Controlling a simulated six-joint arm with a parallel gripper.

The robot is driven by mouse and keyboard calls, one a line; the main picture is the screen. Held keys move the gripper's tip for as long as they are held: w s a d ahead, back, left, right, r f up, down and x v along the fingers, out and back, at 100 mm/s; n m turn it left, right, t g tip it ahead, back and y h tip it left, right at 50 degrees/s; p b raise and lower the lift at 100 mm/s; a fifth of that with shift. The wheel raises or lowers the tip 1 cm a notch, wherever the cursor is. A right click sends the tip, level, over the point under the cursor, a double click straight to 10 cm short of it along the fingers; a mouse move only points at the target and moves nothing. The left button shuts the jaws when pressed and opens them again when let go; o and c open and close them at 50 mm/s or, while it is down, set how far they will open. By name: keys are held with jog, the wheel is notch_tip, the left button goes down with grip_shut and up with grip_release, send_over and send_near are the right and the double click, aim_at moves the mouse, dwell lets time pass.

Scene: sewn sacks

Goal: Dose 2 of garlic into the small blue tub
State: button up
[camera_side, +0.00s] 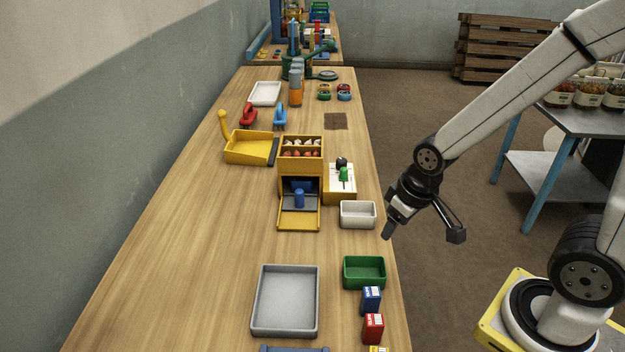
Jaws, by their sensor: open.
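A yellow dispenser (289,170) stands near the middle of the table. Its top bin shows whitish and reddish lumps (300,148) that may be garlic; they are too small to tell. A blue cylindrical piece (299,197) stands in its open lower bay. A blue rim (295,349) is cut off at the bottom edge of the picture; I cannot tell whether it is the small blue tub. My gripper (422,234) is open and empty, beyond the table's right edge, to the right of the dispenser and a white tub.
A box with a green knob (343,175) adjoins the dispenser. A white tub (358,214), green tub (364,272), grey tray (287,301), blue box (371,300) and red box (373,328) stand nearer. The left tabletop is clear.

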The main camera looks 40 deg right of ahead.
jog(key=shift+c, duration=0.5)
jog(key=n+g, duration=0.2)
jog(key=n, duration=0.6)
send_over(342, 160)
jog(key=shift+s+a+r, duration=0.1)
jog(key=shift+s+a, duration=0.1)
jog(key=shift+a, duration=0.15)
jog(key=shift+w+d+g, duration=0.3)
jog(key=shift+d, duration=0.2)
jog(key=shift+f, duration=0.25)
jog(key=shift+f, duration=3.75)
